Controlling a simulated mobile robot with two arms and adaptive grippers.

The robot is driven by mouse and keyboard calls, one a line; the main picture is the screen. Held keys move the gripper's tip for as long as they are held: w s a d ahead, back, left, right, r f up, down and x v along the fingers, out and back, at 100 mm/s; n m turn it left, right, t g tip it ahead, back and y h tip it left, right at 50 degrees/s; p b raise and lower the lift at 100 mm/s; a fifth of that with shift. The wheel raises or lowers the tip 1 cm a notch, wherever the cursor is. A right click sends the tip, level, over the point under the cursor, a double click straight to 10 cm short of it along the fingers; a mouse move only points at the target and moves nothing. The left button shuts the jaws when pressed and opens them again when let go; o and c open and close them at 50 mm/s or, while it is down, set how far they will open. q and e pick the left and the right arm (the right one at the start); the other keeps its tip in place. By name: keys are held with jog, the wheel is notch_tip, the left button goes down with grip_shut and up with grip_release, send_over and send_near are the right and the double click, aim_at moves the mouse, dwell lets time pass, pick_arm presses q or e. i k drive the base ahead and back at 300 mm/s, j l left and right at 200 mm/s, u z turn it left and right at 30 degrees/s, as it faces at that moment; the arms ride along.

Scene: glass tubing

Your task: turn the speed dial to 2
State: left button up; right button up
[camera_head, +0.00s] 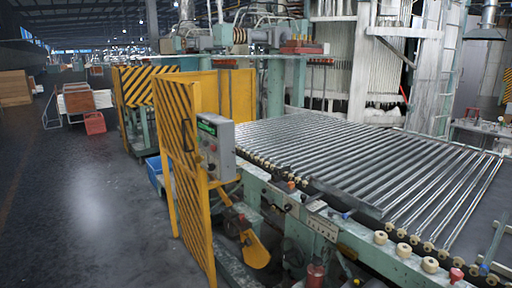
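A grey control box (222,150) is fixed by the yellow guard panel, left of the middle of the view. Its face has a small dark display with green marks (207,126) at the top and small round controls (212,147) below it. One control low on the face looks reddish. I cannot tell which control is the speed dial or what setting it is at; the marks are too small. Neither of my grippers is in view.
A yellow guard panel with black stripes (184,160) stands left of the box. A conveyor with glass tubes (360,165) fills the right side. A yellow lever or paddle (256,250) juts out below the box. The grey floor (90,210) at left is open.

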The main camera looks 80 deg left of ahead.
aim_at(210, 167)
jog(key=u, duration=3)
